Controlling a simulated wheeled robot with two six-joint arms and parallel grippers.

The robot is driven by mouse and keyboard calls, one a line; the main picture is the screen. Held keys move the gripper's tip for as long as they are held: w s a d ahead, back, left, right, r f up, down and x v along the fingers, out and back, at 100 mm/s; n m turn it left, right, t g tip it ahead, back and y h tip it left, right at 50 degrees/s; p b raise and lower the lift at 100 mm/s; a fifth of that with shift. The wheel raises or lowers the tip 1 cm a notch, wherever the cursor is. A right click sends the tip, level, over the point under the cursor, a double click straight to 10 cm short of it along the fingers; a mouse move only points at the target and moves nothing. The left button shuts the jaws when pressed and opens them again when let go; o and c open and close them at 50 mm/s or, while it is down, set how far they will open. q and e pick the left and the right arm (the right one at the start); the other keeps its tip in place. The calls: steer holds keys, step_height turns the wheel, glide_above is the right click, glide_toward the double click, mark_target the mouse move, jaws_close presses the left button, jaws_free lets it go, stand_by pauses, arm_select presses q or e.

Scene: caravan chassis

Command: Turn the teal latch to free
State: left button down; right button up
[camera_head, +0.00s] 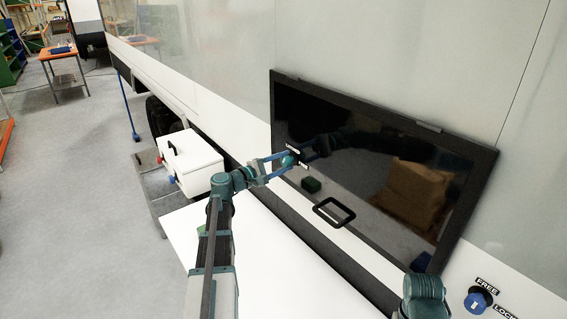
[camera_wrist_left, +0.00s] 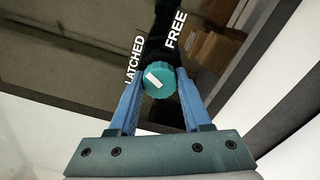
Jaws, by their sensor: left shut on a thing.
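The teal latch (camera_wrist_left: 158,80) is a round ribbed knob with a white mark, on the dark glossy panel. In the left wrist view the labels LATCHED and FREE stand beyond it, and the white mark slants toward the LATCHED side. My left gripper (camera_wrist_left: 160,88) has its two blue fingers on either side of the knob and is shut on it. In the head view my left gripper (camera_head: 283,165) reaches the left part of the black-framed panel (camera_head: 483,190), and the latch is mostly hidden by the fingers. My right gripper is not in view.
A black handle (camera_head: 334,212) sticks out low on the panel. A blue knob (camera_head: 478,301) with FREE and LOCK labels is at lower right. A white box (camera_head: 190,160) stands left of my left arm. A white surface (camera_head: 270,270) lies below the panel.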

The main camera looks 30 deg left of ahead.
arm_select(q)
steer(key=m, duration=0.6)
steer(key=shift+m, duration=0.3)
steer(key=m, duration=0.6)
stand_by(0.3)
steer(key=shift+c, duration=1.7)
jaws_free()
steer(key=shift+s, duration=0.1)
steer(key=v, duration=1.3)
steer(key=shift+s, duration=0.3)
steer(key=shift+a+f, duration=0.1)
